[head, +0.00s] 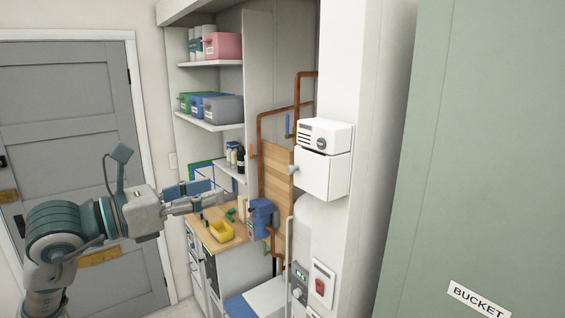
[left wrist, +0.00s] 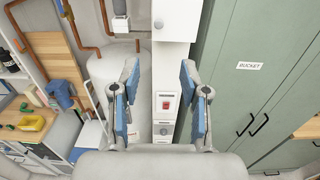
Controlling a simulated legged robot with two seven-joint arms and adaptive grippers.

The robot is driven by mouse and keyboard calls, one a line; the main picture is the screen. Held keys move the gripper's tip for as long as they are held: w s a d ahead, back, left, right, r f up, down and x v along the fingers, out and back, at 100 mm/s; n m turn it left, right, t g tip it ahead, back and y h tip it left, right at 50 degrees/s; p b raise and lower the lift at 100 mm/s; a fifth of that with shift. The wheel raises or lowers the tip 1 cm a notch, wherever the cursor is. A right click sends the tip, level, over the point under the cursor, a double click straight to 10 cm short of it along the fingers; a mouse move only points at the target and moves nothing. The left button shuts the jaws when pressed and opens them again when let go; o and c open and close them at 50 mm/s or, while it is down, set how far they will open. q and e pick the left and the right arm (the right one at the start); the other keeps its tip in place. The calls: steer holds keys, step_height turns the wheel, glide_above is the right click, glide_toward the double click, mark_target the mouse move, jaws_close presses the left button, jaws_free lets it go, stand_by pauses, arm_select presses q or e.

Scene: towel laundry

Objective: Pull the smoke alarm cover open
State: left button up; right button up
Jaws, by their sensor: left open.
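A white alarm unit (head: 324,136) with dark slots and a round grille is on the white wall column, right of centre in the head view. Directly below it is a white box-like cover (head: 324,175) with a small grey knob (head: 291,170) on its left face. The left wrist view shows a white box (left wrist: 178,18) at the top, with a knob (left wrist: 158,24) on it. My left gripper (head: 218,198) points right, left of the cover and apart from it. In the left wrist view its fingers (left wrist: 159,72) are spread with nothing between them. My right gripper is not in view.
Red-switch panel (head: 322,282) is low on the column. A white tank (left wrist: 118,85) and copper pipes (head: 262,150) are beside it. Shelves with bins (head: 212,107) and a wooden worktop with a yellow tray (head: 221,231) stand behind my gripper. A green cabinet (head: 480,150) fills the right.

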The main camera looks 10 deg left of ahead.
arm_select(q)
steer(key=p, duration=0.1)
glide_toward(288, 171)
steer(key=p+x, duration=0.3)
steer(key=x, duration=0.5)
steer(key=shift+w+d, duration=0.15)
steer(key=shift+d, duration=0.15)
steer(key=shift+w+d+p, duration=0.2)
steer(key=shift+w+p, duration=0.1)
steer(key=shift+w, duration=0.1)
steer(key=shift+s+a, duration=0.1)
steer(key=shift+s, duration=0.05)
jaws_close()
